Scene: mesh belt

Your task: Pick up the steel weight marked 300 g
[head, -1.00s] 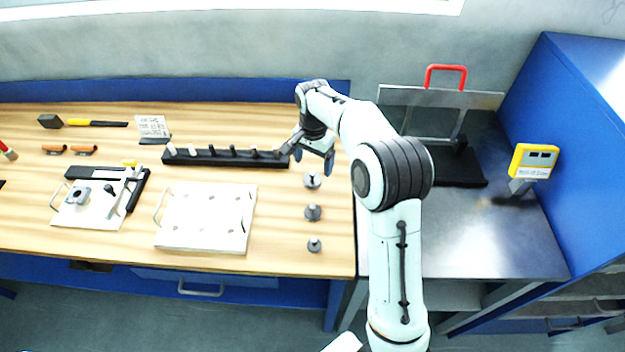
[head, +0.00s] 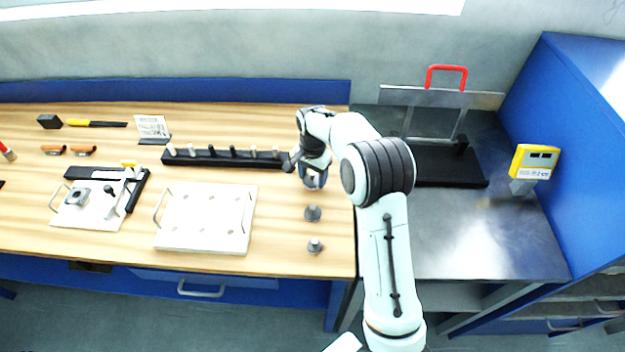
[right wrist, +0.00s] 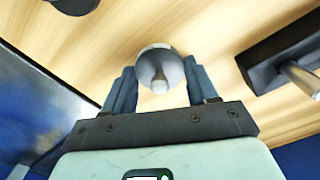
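Three steel weights stand in a column near the right end of the wooden bench: the rearmost weight (head: 312,180), the middle weight (head: 312,213) and the front weight (head: 314,246). Their markings are too small to read. My right gripper (head: 314,184) is low over the rearmost weight. In the right wrist view the open fingers of the right gripper (right wrist: 162,88) stand on both sides of this weight (right wrist: 158,66), with gaps visible, and its knob points toward the palm. Another weight (right wrist: 76,4) shows at the top left. My left gripper is out of view.
A black rack with pegs (head: 222,157) lies just left of my right gripper. A white plate with holes (head: 206,218) is left of the weights. A steel side table (head: 460,240) holds a frame with a red handle (head: 446,69) and a yellow display (head: 535,160).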

